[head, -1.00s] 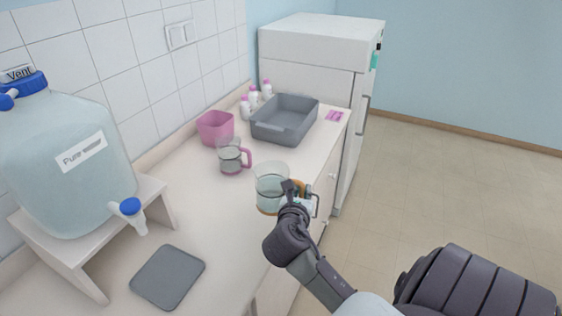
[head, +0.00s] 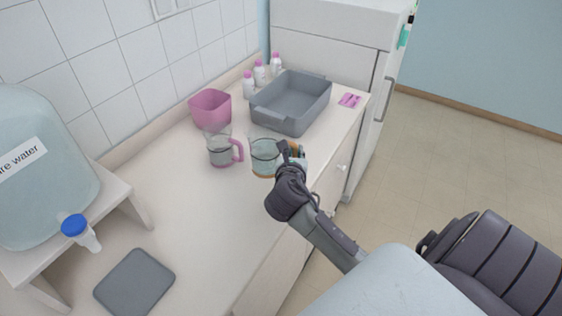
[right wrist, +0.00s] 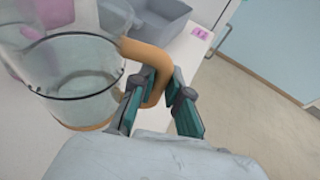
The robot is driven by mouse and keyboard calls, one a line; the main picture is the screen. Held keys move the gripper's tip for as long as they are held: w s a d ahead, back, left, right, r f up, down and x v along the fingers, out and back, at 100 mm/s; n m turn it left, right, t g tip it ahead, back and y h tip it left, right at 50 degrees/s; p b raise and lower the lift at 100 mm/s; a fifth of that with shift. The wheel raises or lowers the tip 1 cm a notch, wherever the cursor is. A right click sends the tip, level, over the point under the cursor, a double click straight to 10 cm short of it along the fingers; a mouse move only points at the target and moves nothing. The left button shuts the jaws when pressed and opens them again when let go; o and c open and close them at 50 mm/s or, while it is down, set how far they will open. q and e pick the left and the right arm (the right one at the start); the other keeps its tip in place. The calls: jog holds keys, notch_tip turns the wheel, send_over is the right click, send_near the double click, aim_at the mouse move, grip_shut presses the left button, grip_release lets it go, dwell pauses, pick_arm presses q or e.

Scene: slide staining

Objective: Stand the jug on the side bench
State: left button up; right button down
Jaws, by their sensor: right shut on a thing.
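A clear glass jug with an orange-tan handle and base (head: 263,158) is at the right side of the pale bench (head: 200,215) in the head view. My right gripper (head: 291,155) is shut on its handle. In the right wrist view the fingers (right wrist: 160,105) close around the tan handle (right wrist: 150,58), and the jug (right wrist: 75,85) looks about upright with pale liquid in it. I cannot tell whether its base touches the bench. A second jug with a pink handle (head: 221,152) stands just left of it. My left gripper is out of view.
A grey tub (head: 290,120), a pink bin (head: 210,107) and several pink-capped bottles (head: 249,85) stand beyond the jugs. A water carboy (head: 40,180) on a stand and a grey mat (head: 135,282) are at left. Bench between mat and jugs is clear.

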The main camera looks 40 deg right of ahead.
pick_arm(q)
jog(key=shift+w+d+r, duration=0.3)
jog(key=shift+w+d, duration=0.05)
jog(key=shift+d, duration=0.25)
pick_arm(e)
jog(key=shift+w+a+f, duration=0.1)
jog(key=shift+w+f, duration=0.65)
jog(key=shift+f, duration=0.35)
jog(key=shift+w+a+f, duration=0.1)
jog(key=shift+w+f, duration=0.6)
jog(key=shift+f, duration=0.4)
jog(key=shift+w+a+f, duration=0.1)
jog(key=shift+w+f, duration=0.65)
jog(key=shift+f, duration=0.35)
jog(key=c, duration=1.2)
grip_release()
jog(key=shift+s+f, duration=0.1)
jog(key=shift+f, duration=0.05)
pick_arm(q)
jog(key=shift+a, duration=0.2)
pick_arm(e)
jog(key=shift+o, duration=0.2)
